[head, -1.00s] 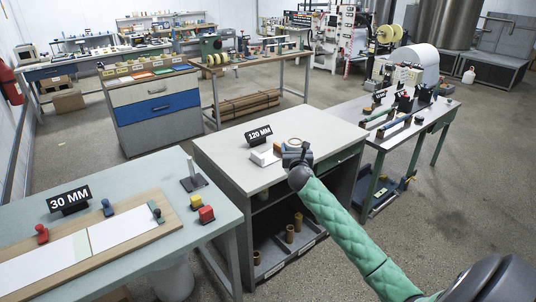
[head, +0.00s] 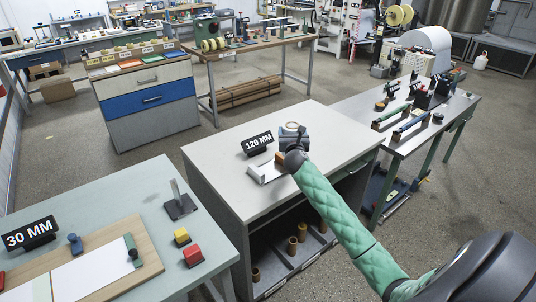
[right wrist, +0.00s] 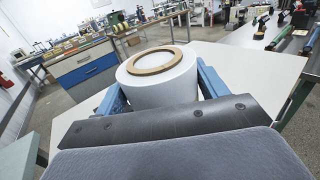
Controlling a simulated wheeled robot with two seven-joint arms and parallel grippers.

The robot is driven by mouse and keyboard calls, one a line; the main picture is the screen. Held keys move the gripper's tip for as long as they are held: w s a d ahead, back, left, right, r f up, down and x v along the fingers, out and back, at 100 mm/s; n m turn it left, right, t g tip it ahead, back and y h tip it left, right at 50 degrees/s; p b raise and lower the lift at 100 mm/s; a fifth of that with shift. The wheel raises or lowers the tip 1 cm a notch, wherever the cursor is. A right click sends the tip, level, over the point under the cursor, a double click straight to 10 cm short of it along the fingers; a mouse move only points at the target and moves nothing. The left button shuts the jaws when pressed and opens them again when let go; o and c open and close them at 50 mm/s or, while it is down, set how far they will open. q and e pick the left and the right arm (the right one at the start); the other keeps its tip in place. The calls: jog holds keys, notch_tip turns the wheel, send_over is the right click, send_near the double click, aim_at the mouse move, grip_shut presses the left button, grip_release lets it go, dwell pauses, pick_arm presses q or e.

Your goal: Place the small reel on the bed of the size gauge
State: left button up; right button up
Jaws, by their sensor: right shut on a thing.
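The small reel, a white roll with a brown ring-shaped core on top, stands upright between the fingers of my right gripper (head: 293,140) in the right wrist view (right wrist: 165,85). The blue fingers flank it and are shut on it. In the head view only its pale rim (head: 292,125) shows, above the grey table by the 120 MM sign. A low white piece with a brown part (head: 266,172) lies just left of the gripper; I cannot tell for sure that it is the size gauge. My left gripper is out of view.
The 120 MM sign (head: 258,143) stands behind the white piece. The grey table top (head: 225,175) is clear to the left and front. A green table with a 30 MM sign (head: 30,233) is at left; a bench with tools (head: 430,115) is at right.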

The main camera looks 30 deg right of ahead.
jog(key=w+a+f+p, duration=0.3)
jog(key=w+a+f, duration=0.2)
jog(key=f, duration=0.5)
jog(key=a, duration=0.2)
jog(key=shift+w+a, duration=0.3)
jog(key=shift+w, duration=0.05)
jog(key=o, duration=1.2)
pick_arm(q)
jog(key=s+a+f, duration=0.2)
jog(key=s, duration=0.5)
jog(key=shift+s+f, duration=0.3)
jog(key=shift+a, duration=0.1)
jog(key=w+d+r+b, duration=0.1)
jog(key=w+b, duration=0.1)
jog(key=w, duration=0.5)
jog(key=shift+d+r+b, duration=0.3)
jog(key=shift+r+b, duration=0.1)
pick_arm(e)
jog(key=v, duration=1.2)
jog(key=shift+r, duration=0.1)
